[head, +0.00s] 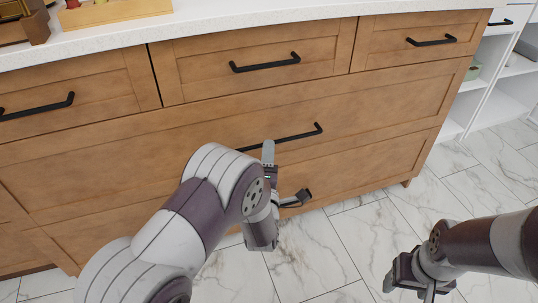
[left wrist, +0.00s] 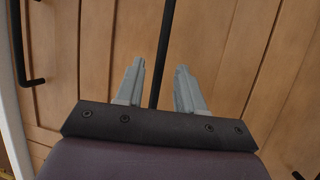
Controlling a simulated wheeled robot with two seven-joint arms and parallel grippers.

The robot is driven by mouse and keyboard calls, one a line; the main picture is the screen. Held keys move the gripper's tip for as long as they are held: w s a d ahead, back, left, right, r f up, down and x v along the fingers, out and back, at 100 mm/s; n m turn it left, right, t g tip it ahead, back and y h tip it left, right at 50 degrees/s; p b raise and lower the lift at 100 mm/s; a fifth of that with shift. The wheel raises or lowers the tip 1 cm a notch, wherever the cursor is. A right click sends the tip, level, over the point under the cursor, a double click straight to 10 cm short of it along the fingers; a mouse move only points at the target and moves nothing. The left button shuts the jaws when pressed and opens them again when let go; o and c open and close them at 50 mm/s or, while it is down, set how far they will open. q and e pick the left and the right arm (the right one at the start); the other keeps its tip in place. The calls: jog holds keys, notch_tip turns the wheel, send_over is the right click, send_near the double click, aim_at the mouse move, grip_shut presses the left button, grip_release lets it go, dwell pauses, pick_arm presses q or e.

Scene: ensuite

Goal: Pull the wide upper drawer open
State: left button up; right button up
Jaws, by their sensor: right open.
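The wide upper drawer (head: 180,150) is shut in the wooden cabinet, below a row of small drawers. Its long black bar handle (head: 300,134) shows in the head view, its left part hidden behind my left gripper (head: 268,152). In the left wrist view the handle (left wrist: 157,50) runs between the two separated grey fingers of my left gripper (left wrist: 157,82), with a gap on each side. My left gripper is open around or just in front of the bar; the exact depth is unclear. My right gripper (head: 410,282) is open and empty, low over the floor at right.
Small drawers with black handles (head: 265,62) sit above, under a white countertop (head: 230,22). A wooden tray (head: 115,12) stands on the counter at upper left. Another wide drawer (head: 385,160) lies below. White shelves (head: 485,90) stand at right. The marble-tiled floor (head: 350,240) is clear.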

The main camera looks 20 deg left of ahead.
pick_arm(q)
jog(key=shift+x, duration=1.1)
grip_shut()
jog(key=shift+s, duration=0.15)
